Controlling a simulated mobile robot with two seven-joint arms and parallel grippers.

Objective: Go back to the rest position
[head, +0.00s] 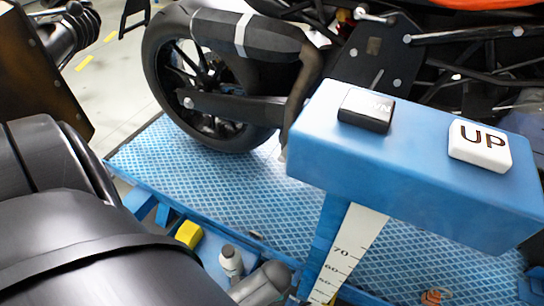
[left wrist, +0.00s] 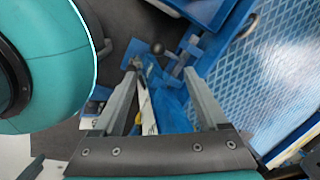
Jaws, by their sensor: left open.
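My left gripper (left wrist: 160,75) shows in the left wrist view with its two grey fingers apart. No object is clearly held between the fingers; blue parts and a pale strip show beyond them. In the head view a large dark arm part of mine fills the lower left, and the left fingertips cannot be made out. My right gripper is in neither view.
A blue control box (head: 400,165) with a black button (head: 366,111) and a white UP button (head: 480,147) stands at the right. A motorcycle wheel (head: 215,85) rests on the blue lift platform (head: 185,175). A yellow block (head: 188,234) and small bottle (head: 231,261) sit below.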

